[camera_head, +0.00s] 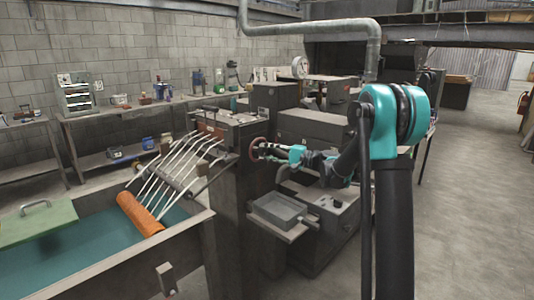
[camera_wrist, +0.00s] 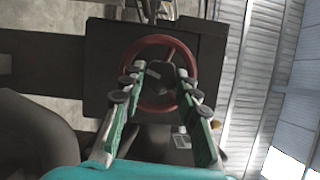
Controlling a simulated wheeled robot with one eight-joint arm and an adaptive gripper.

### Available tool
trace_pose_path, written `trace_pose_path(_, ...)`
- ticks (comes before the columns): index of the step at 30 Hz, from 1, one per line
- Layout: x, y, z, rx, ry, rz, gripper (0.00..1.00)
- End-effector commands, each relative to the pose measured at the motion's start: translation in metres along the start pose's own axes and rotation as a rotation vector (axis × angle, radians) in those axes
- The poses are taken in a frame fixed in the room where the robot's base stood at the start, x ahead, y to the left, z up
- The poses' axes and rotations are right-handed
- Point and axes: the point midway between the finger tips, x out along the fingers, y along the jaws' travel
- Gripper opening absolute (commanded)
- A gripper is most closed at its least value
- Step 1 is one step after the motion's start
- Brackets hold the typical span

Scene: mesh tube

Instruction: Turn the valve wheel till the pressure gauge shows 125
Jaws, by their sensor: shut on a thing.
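The red valve wheel (camera_wrist: 155,40) shows face-on in the wrist view, mounted in front of a dark box. It also shows edge-on in the head view (camera_head: 254,147), left of my gripper. My gripper (camera_wrist: 158,74) has its two fingers over the wheel, one at each side, with the dark hub between them. In the head view my gripper (camera_head: 267,152) reaches the wheel from the right. It is shut on the wheel. A white round dial (camera_head: 300,67) stands behind the machines; it may be the pressure gauge, and its reading is too small to make out.
A tank (camera_head: 120,262) with teal liquid, an orange roller (camera_head: 140,214) and pale rods lies at the left. A grey tray (camera_head: 278,211) juts out below my gripper. Workbenches line the brick wall. The floor (camera_head: 470,200) at the right is clear.

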Motion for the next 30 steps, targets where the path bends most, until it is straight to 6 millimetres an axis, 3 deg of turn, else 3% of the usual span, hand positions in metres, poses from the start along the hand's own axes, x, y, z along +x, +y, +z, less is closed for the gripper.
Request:
trace_pose_path(13,-0.0004,0.0006,-0.0005,0.008,0.002,-0.002,0.02)
trace_pose_path(14,-0.0004,0.0006,-0.0005,0.008,0.002,-0.002,0.34)
trace_pose_path(18,-0.0003,0.0005,-0.0004,0.008,0.001,-0.002,0.51)
trace_pose_path(30,-0.0064,0.0002,-0.0006,0.007,0.001,-0.003,0.52)
